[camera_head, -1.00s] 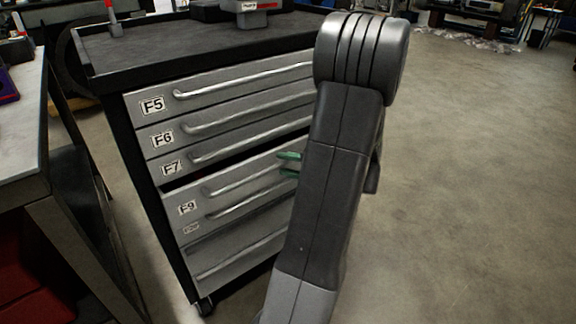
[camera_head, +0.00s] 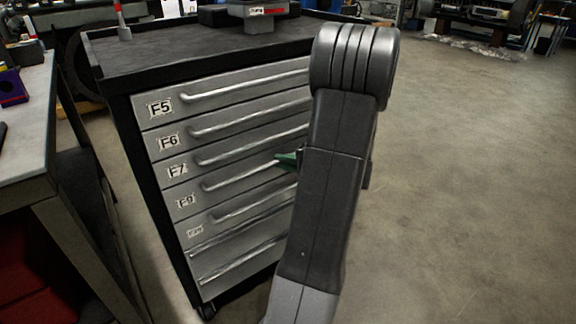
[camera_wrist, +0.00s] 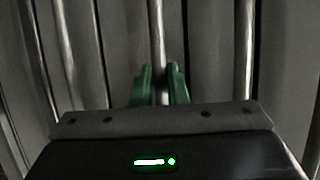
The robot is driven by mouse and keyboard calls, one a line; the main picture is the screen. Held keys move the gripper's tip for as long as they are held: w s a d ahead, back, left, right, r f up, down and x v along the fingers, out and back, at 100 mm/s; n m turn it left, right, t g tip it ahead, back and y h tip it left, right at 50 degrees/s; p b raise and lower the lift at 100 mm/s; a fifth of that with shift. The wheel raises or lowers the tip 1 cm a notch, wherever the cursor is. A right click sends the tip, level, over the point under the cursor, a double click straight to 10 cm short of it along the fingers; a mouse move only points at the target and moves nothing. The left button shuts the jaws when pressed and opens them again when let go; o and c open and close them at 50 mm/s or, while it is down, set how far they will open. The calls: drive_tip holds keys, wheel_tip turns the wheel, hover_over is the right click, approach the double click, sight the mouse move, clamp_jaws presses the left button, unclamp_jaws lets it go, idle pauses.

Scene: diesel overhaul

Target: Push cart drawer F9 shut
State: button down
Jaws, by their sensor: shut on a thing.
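Drawer F9 (camera_head: 217,198) is the grey drawer below F7 on the dark cart, and its front looks flush with its neighbours. Its bar handle (camera_head: 235,178) runs up to the right toward my gripper (camera_head: 287,161). Only a bit of the green fingers shows in the head view, as my arm covers the rest and the right ends of the drawers. In the wrist view the green fingers (camera_wrist: 160,86) sit on either side of a bright handle bar (camera_wrist: 157,40), shut on it.
The cart top (camera_head: 190,45) carries a dark device with a grey part. Drawers F5 (camera_head: 160,108), F6 (camera_head: 169,142) and F7 (camera_head: 177,171) look shut. A workbench (camera_head: 30,130) stands close on the left. The floor (camera_head: 460,190) on the right is clear.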

drive_tip(key=shift+w, duration=0.15)
drive_tip(key=c, duration=1.4)
unclamp_jaws()
drive_tip(key=shift+a, duration=0.15)
drive_tip(key=shift+c, duration=0.2)
drive_tip(key=p+v, duration=0.3)
drive_tip(key=v, duration=1.1)
drive_tip(key=shift+w+a, duration=0.1)
drive_tip(key=shift+a, duration=0.1)
